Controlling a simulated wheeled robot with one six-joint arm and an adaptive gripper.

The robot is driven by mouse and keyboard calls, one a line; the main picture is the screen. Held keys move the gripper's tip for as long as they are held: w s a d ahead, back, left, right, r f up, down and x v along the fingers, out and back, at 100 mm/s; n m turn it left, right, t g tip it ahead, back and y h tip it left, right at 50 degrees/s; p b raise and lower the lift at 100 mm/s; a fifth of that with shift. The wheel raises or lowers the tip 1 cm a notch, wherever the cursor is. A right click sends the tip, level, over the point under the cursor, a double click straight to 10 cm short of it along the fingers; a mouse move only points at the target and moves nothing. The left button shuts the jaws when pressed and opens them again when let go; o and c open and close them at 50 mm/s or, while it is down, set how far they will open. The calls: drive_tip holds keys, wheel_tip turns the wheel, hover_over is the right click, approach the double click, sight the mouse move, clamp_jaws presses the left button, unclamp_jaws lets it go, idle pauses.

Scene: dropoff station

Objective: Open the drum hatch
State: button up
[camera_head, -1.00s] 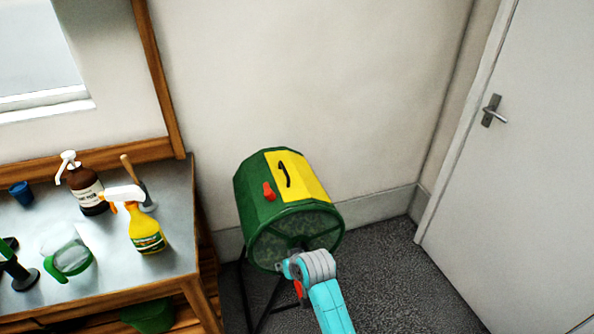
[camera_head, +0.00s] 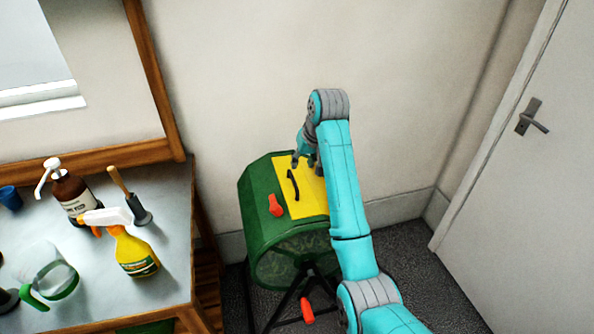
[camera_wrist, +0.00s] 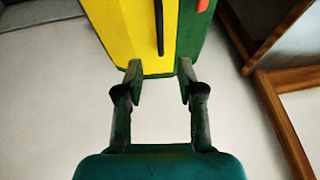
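The green drum (camera_head: 262,205) stands on a dark frame by the wall. Its yellow hatch (camera_head: 310,198) is on the top and lies flush, closed, with a black handle (camera_head: 293,186) along it. A red-orange latch (camera_head: 275,205) sits on the green beside the hatch. My gripper (camera_head: 306,166) is over the far end of the hatch, close to the handle. In the wrist view, my gripper (camera_wrist: 159,82) has its fingers apart with nothing between them, and the handle (camera_wrist: 159,27) is ahead of the gap. I cannot tell whether the fingertips touch the drum.
An orange crank grip (camera_head: 307,311) sticks out low at the drum's front. A table (camera_head: 172,215) on the left holds a yellow spray bottle (camera_head: 135,252), a brown pump bottle (camera_head: 73,195) and a jug (camera_head: 50,277). A door (camera_head: 530,200) is at the right.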

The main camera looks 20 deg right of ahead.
sight(294, 181)
drive_tip(key=x, duration=1)
drive_tip(key=shift+w+f, duration=0.1)
drive_tip(key=shift+f, duration=0.3)
clamp_jaws()
